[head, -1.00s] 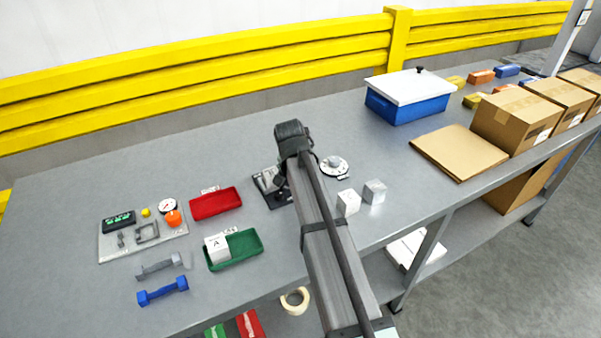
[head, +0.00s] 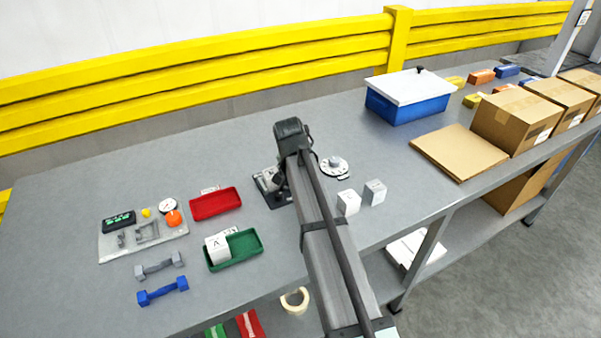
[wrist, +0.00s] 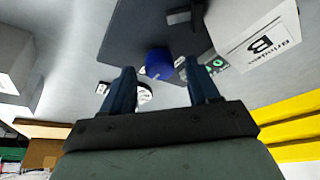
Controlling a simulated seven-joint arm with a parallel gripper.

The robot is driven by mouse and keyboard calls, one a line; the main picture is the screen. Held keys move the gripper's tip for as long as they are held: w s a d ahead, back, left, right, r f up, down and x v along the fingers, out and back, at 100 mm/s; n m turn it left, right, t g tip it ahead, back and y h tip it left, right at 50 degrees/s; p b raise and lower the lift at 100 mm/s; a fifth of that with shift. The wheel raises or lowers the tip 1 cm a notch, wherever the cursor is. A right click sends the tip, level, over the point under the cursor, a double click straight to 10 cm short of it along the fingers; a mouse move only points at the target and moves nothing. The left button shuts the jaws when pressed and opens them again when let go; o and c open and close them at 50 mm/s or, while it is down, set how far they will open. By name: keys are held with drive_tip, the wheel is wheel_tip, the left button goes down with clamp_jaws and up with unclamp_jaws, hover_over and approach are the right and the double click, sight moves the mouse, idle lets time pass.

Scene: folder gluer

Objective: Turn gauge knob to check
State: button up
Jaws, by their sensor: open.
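In the wrist view a round blue knob (wrist: 159,62) with a pale mark stands at the edge of a dark grey plate (wrist: 135,25). My gripper (wrist: 161,78) is open, its two dark fingers on either side of the knob's line in the picture; nothing is between them that I can see held. I cannot tell whether the fingers touch the knob. In the head view a dark-based fixture (head: 266,184) is partly hidden behind my arm, and my gripper is hidden too.
A white block marked B (wrist: 255,35) is near the plate. A round white dial (head: 335,167) and two pale cubes (head: 348,203) are right of my arm. Left are a red tray (head: 215,203), a green tray (head: 250,250) and a gauge panel (head: 112,245). A blue bin (head: 395,107) stands behind.

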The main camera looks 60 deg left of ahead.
drive_tip(key=v, duration=1.3)
drive_tip(key=shift+d, duration=0.1)
